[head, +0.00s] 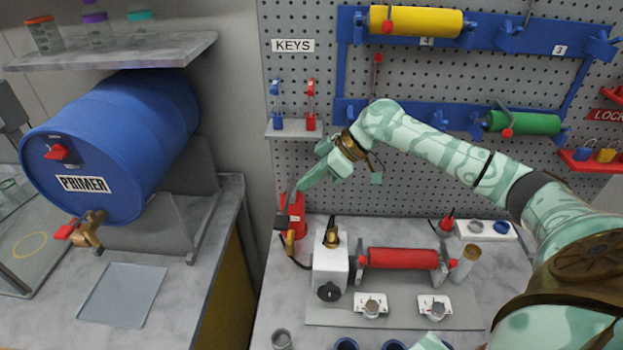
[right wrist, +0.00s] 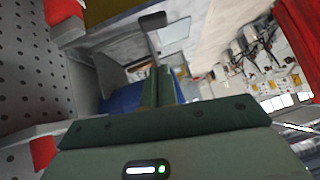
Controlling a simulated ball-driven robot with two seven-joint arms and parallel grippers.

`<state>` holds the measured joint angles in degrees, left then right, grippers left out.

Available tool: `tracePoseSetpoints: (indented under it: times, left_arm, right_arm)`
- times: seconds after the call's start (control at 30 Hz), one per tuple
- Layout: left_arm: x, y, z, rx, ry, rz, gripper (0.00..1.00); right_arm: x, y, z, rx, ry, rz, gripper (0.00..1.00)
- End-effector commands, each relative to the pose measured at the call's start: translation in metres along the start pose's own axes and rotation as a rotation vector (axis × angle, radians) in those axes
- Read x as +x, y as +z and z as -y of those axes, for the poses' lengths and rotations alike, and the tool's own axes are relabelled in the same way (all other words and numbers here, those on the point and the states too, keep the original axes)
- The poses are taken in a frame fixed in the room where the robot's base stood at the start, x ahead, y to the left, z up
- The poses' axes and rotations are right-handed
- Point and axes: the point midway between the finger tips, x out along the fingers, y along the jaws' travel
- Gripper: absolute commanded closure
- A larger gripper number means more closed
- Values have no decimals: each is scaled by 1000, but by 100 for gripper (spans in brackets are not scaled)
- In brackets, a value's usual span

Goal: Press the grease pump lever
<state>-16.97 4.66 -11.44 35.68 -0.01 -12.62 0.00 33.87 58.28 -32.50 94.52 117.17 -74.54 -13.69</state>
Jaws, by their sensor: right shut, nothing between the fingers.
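The grease pump (head: 296,208) is a red unit at the back left of the roller bench, below the key hooks. A dark block (head: 281,222), which looks like its lever's end, sticks out at its left side. My right gripper (head: 297,188) is shut and empty, pointing down and left right at the top of the pump. I cannot tell whether it touches the lever. In the right wrist view the closed fingers (right wrist: 158,88) show, with a dark-ended bar (right wrist: 153,20) beyond their tips. My left gripper is not clearly seen.
A white machine block (head: 330,268) and a red roller (head: 402,258) stand right of the pump. Pegboard with blue and red keys (head: 311,105) rises behind. A blue primer drum (head: 115,140) lies on the left bench. A gap separates the benches.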

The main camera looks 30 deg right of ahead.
Motion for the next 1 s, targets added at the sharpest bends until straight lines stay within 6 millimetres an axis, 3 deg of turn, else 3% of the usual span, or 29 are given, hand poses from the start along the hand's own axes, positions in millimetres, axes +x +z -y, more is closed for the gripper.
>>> tracePoseSetpoints:
  times: [0.3, 0.4, 0.63, 1.0]
  left_arm:
    - [-8, -2, -2, -2, 3, -2, 64]
    - [-9, -1, -3, -2, 4, 0, 64]
    - [-11, 2, -3, -2, 4, 4, 64]
    - [-11, 3, -2, 0, 3, 7, 64]
  right_arm:
    - [68, -1, 1, 1, -2, -1, 100]
    - [78, 13, 1, 3, -1, 2, 100]
    - [92, 27, 0, 1, 1, 1, 100]
    - [93, 29, 0, -1, 3, 1, 100]
